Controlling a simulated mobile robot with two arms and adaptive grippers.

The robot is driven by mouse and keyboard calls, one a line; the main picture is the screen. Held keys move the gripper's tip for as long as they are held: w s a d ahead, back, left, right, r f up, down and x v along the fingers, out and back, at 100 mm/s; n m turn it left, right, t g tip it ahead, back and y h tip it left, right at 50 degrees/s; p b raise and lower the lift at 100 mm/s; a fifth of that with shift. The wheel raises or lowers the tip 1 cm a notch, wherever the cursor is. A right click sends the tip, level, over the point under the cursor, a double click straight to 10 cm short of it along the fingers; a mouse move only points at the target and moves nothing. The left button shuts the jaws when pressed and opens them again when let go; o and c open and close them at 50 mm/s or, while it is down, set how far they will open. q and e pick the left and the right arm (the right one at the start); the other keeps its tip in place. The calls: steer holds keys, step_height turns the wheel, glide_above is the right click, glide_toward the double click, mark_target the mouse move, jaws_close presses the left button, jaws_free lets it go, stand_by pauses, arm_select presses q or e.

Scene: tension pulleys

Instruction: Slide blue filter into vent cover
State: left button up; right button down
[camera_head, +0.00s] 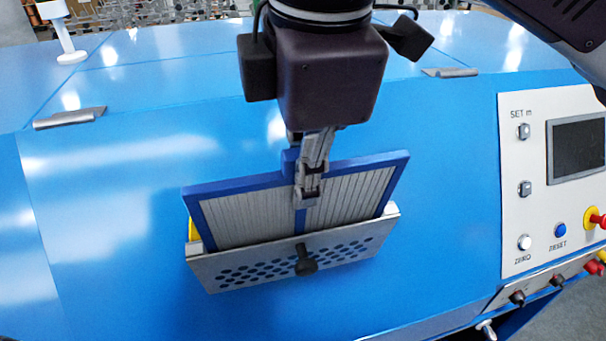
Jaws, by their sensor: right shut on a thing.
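The blue filter (250,213) has a blue frame and pale pleated panels. It stands slightly tilted, with its lower edge hidden behind the front plate of the vent cover (232,272). The vent cover is a grey metal pocket with rows of holes and a black knob, on the front of the blue machine. My right gripper (308,185) comes down from above and is shut on the filter's middle bar near its top edge. How deep the filter sits in the cover is hidden. My left gripper is not in view.
The blue machine's sloped panel (110,200) is clear around the cover. A control panel (520,165) with a screen, buttons and a red knob is at the right. Two grey hinges lie above, and a white post (63,35) stands at the upper left.

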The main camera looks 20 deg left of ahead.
mark_target(300, 231)
steer(key=shift+f, duration=0.15)
steer(key=shift+b+x, duration=0.3)
steer(key=shift+x, duration=1.3)
steer(key=shift+f, duration=0.15)
stand_by(0.4)
steer(key=shift+x, duration=1.65)
steer(key=shift+p, duration=0.3)
steer(key=shift+w+a+f, duration=0.1)
steer(key=shift+f, duration=0.3)
steer(key=shift+r, duration=0.3)
stand_by(0.5)
steer(key=shift+f, duration=0.1)
stand_by(0.5)
